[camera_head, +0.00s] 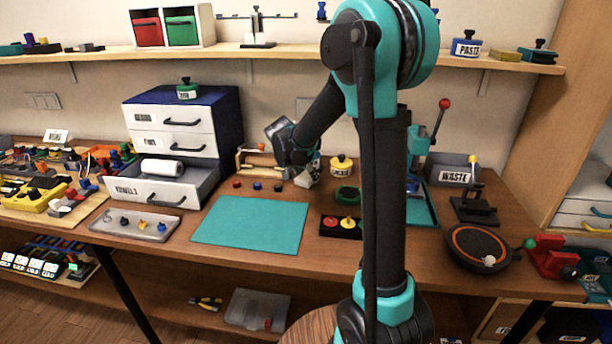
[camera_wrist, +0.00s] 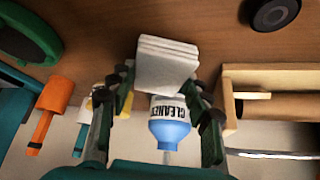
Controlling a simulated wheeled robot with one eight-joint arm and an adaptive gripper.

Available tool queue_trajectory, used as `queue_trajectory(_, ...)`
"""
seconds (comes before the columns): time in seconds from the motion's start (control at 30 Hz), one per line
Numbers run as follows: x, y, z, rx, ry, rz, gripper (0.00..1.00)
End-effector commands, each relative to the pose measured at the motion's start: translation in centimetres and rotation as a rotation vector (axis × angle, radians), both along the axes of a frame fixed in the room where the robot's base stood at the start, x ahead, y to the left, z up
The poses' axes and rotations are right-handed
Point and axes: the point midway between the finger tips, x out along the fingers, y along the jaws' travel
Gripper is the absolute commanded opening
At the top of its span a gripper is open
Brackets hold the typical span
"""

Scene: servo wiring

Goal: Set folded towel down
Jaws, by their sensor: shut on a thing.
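The folded towel (camera_wrist: 167,62) is a thick white stack of layers between the fingers of my gripper (camera_wrist: 160,84) in the wrist view. My gripper is shut on it from both sides. In the head view my gripper (camera_head: 304,167) is over the back of the wooden table (camera_head: 270,277), behind the teal mat, and the towel (camera_head: 304,180) shows as a small pale patch below it. I cannot tell whether the towel touches the table. A blue-and-white cleaner bottle (camera_wrist: 170,125) stands beyond the towel.
The teal mat (camera_head: 252,224) is bare. An open drawer (camera_head: 150,191) at left holds a white roll (camera_head: 162,167). Small coloured knobs (camera_head: 257,186) lie left of my gripper. A green round thing (camera_head: 346,194) and a wooden holder (camera_wrist: 229,101) are close by.

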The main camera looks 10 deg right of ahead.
Motion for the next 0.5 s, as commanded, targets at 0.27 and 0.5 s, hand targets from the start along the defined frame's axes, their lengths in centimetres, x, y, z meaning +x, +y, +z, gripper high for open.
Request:
queue_trajectory(0.27,0.01,-0.01,-0.13,0.0,0.0,0.0,0.29)
queue_trajectory(0.5,0.01,-0.01,-0.26,0.0,0.0,0.0,0.7)
